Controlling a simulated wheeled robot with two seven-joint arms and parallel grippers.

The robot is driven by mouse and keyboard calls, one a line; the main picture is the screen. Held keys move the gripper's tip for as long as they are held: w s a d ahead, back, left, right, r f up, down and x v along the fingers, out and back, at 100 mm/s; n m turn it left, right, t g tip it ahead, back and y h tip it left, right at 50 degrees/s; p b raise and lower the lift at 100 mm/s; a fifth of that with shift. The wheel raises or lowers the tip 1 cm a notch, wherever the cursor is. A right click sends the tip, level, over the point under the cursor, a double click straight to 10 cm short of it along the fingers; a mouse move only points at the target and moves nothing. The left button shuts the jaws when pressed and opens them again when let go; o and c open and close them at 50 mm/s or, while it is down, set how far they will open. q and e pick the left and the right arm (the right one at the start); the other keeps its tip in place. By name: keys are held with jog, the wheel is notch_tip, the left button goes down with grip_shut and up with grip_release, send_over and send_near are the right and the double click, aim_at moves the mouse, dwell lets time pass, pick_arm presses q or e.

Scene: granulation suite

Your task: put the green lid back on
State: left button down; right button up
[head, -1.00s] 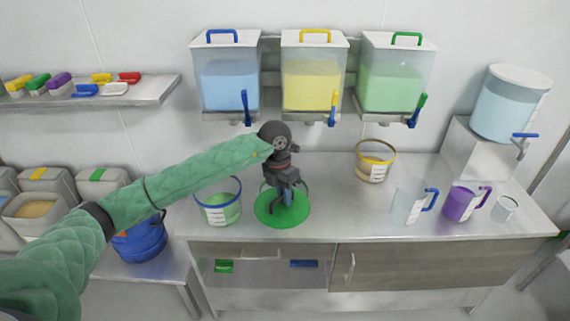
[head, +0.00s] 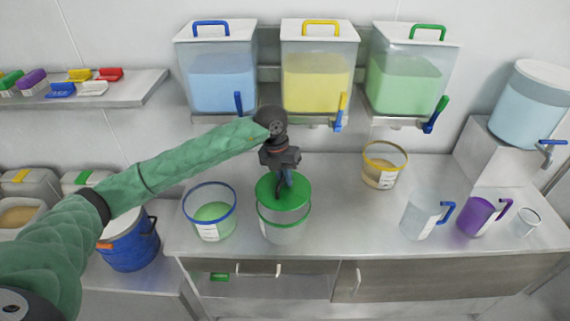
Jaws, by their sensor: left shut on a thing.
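My left gripper (head: 282,183) is shut on the round green lid (head: 296,196), gripping it at its middle from above. The lid looks roughly level. Directly under it stands a clear tub with a green rim and a white label (head: 285,231) on the counter. The lid covers most of the tub's opening; the front of the rim shows just below the lid's edge, and I cannot tell whether they touch. My right gripper is not in view.
A blue-rimmed tub with green contents (head: 211,214) stands close to the left. A yellow-rimmed tub (head: 381,167), a clear jug (head: 419,217) and a purple jug (head: 474,216) stand to the right. Three dispensers with taps hang behind. Counter (head: 345,213) between is clear.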

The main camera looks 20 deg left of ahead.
aim_at(285, 186)
pick_arm(q)
jog(key=shift+w+a+f, duration=0.15)
jog(key=shift+w+f, duration=0.05)
jog(key=shift+w, duration=0.3)
jog(key=shift+s, duration=0.4)
jog(key=shift+f, duration=0.25)
jog(key=shift+w+f+b, duration=0.15)
jog(key=shift+f+b, duration=0.1)
jog(key=shift+f, duration=0.35)
jog(key=shift+w+f+b, duration=0.15)
jog(key=shift+f+b, duration=0.05)
jog(key=shift+f, duration=0.4)
jog(key=shift+s+f, duration=0.2)
jog(key=shift+f, duration=0.45)
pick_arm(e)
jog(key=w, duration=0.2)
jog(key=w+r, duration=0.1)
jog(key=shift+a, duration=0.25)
pick_arm(q)
jog(key=shift+w, duration=0.1)
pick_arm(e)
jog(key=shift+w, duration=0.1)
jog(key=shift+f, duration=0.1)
pick_arm(q)
jog(key=shift+b, duration=0.45)
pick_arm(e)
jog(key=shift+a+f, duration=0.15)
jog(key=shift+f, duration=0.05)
